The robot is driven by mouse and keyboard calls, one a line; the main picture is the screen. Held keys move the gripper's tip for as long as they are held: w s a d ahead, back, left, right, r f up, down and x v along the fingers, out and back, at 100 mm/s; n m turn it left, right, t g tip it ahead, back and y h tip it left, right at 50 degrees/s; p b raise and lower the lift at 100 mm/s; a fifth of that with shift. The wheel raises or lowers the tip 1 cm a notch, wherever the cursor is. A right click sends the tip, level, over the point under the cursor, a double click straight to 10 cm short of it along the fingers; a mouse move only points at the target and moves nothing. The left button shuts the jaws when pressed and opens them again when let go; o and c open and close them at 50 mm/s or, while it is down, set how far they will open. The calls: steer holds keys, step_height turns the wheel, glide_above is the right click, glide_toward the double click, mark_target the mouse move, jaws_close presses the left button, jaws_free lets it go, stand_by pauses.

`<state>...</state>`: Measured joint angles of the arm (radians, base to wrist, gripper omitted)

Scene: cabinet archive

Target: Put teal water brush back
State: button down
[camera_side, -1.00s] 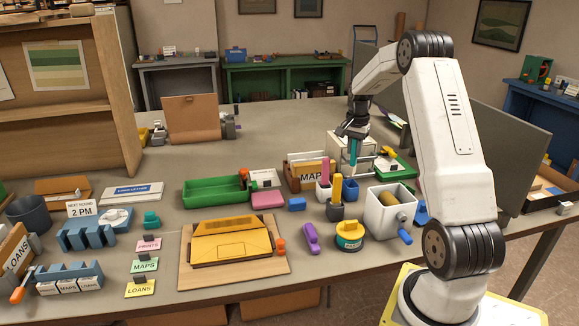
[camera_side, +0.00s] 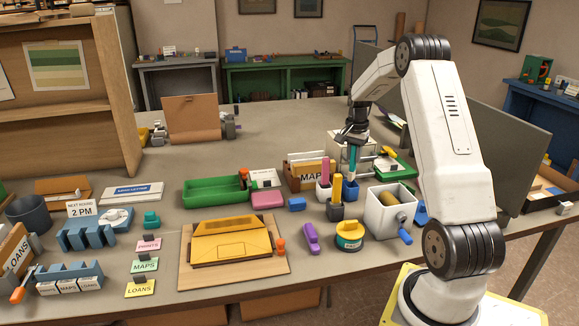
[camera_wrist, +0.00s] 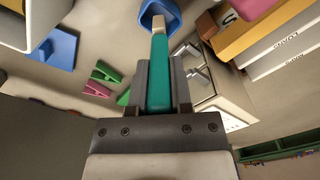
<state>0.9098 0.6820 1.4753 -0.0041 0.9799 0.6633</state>
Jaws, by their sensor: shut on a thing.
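My gripper (camera_side: 353,137) is shut on the teal water brush (camera_side: 352,160) and holds it upright, tip down, above the desk. In the wrist view the brush (camera_wrist: 158,80) lies between the fingers (camera_wrist: 158,85). Its pale tip (camera_wrist: 158,23) overlaps the opening of a blue cup (camera_wrist: 171,12). I cannot tell whether the tip is inside the cup or above it. In the side view, small cups with yellow things in them stand just left of and in front of the brush, including a dark cup (camera_side: 335,212).
A box of folders marked MAPS (camera_side: 305,170) stands left of the brush. A white open box (camera_side: 388,218) with a blue knob stands in front to its right. A green tray (camera_side: 212,190) lies farther left. A yellow-topped round tin (camera_side: 349,236) stands in front.

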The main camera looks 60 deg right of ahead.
steer(key=shift+f, duration=0.15)
steer(key=shift+f, duration=2.2)
jaws_free()
steer(key=shift+r, duration=0.2)
steer(key=shift+r, duration=4.85)
steer(key=shift+r, duration=0.1)
step_height(320, 180, up, 8)
glide_above(352, 171)
steer(key=shift+w+d+f, duration=0.2)
steer(key=shift+d, duration=0.2)
